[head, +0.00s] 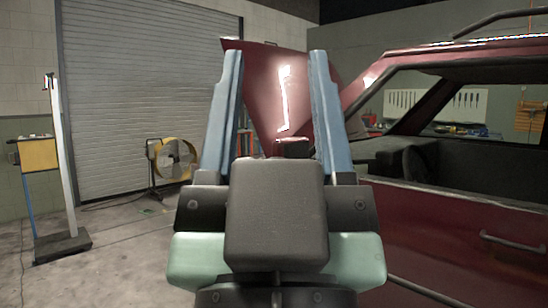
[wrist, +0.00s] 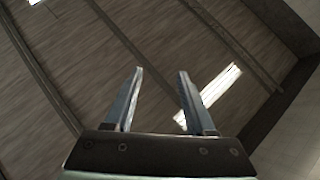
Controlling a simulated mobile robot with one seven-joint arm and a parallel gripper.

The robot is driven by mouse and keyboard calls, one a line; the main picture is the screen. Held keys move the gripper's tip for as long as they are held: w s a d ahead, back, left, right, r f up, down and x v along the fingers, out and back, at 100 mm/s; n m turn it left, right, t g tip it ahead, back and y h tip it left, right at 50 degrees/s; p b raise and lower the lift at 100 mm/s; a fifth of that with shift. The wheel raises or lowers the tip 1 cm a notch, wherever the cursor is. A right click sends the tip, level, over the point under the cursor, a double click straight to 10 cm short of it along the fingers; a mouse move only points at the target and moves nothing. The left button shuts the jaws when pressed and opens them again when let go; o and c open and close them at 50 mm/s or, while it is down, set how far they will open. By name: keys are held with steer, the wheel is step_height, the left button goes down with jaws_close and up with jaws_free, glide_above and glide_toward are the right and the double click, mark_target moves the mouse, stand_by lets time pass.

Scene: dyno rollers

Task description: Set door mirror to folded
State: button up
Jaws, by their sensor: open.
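A dark red car (head: 430,232) stands on the right in the head view, with its door and open side window facing me. I cannot make out its door mirror for certain. A small dark shape (head: 293,147) shows between my fingers, and I cannot tell whether it is the mirror or something else. My gripper (head: 276,52) is large in the middle, in front of the car's front end, with its two blue fingers pointing up, spread apart and empty. In the wrist view my gripper (wrist: 160,70) is also open, with only the ceiling beyond it.
A raised red panel (head: 262,85), likely the hood, stands behind my fingers. A yellow fan (head: 176,160) stands by the roller door (head: 145,90). A post with a yellow box (head: 38,155) is at far left. The floor at left is mostly clear.

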step_height(320, 180, up, 6)
steer(key=p, duration=0.5)
steer(key=shift+f, duration=0.1)
steer(key=c, duration=0.7)
step_height(320, 180, up, 16)
steer(key=p, duration=1.5)
steer(key=shift+f+p, duration=0.25)
steer(key=shift+p, duration=0.15)
jaws_close()
steer(key=shift+f, duration=0.1)
